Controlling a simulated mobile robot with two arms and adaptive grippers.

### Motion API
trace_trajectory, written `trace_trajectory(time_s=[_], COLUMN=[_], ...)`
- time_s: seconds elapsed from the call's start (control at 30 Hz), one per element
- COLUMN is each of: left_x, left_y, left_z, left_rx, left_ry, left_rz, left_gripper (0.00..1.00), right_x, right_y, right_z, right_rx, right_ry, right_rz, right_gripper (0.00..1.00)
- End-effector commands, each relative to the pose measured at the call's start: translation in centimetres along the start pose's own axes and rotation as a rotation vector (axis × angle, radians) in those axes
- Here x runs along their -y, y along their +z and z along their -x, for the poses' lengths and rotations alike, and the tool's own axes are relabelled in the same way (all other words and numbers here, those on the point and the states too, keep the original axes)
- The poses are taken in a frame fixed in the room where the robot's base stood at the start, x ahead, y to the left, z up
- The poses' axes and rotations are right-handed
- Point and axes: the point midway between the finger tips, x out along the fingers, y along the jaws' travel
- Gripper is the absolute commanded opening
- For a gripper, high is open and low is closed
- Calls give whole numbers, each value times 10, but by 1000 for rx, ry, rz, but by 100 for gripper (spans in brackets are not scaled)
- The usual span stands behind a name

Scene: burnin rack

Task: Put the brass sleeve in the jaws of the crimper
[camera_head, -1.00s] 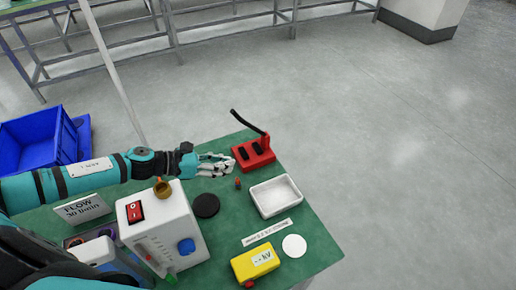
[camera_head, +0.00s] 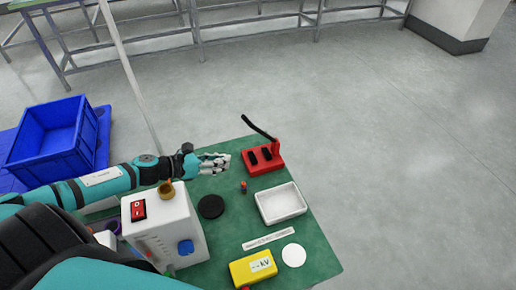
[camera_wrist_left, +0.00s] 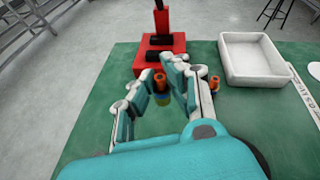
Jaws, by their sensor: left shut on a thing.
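The crimper is a red block with black parts on top and a long black handle (camera_head: 263,160); in the left wrist view it stands just beyond my fingers (camera_wrist_left: 160,58). My left gripper (camera_head: 226,160) is a little left of the crimper, above the green table. A similar small orange piece (camera_head: 243,187) stands on the table near the crimper. My right gripper is not in view.
A white tray (camera_head: 261,206) lies right of the orange piece. A black disc (camera_head: 211,206), a white box with a red switch (camera_head: 160,235), a yellow kV meter (camera_head: 250,270) and a white disc (camera_head: 294,255) are nearer. A blue crate (camera_head: 88,150) is at left.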

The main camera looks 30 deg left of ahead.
Motion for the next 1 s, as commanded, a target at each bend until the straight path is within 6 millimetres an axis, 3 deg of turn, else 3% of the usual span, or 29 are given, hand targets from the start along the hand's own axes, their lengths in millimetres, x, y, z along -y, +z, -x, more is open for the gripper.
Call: trace_trajectory(time_s=[0.03,0.4,0.67,0.83,1.0], left_x=[0,5,7,9,6], left_y=[9,32,38,50,32], left_z=[-9,-69,-89,-116,-122], left_rx=[6,4,2,3,-1], left_ry=[0,1,0,0,1], left_rz=[-6,-1,-1,-1,2], left_gripper=[0,0,0,0,0], right_x=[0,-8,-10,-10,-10], right_y=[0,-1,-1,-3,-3], right_z=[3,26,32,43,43], right_rx=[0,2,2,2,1], right_ry=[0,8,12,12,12], right_rz=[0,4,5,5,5], right_gripper=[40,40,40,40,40])
